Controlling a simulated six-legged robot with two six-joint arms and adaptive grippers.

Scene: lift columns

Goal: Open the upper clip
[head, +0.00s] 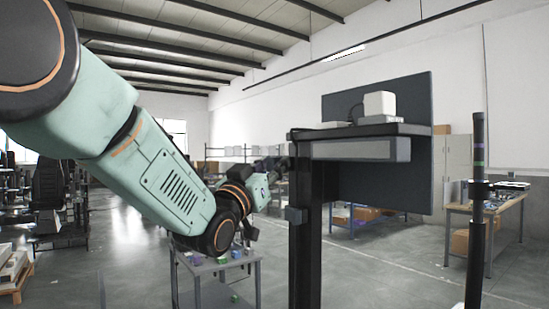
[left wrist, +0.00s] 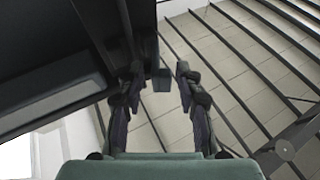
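A small grey block that looks like a clip (head: 295,214) sits on the left side of a dark upright lift column (head: 308,250), below the desk top. I cannot tell whether it is the upper clip. My left gripper (head: 280,163) is in front of the column's left side, higher than that block, and small and dark in the head view. In the left wrist view my left gripper (left wrist: 160,72) has its two fingers apart. A grey block (left wrist: 162,80) shows between the fingertips, nearer the left finger; contact cannot be told. My right gripper is out of view.
The column carries a desk top (head: 365,130) with a white box (head: 379,104) and a dark panel (head: 420,165) behind. A dark pole (head: 478,220) stands at the right. A small grey table (head: 218,268) with coloured items stands below my left arm.

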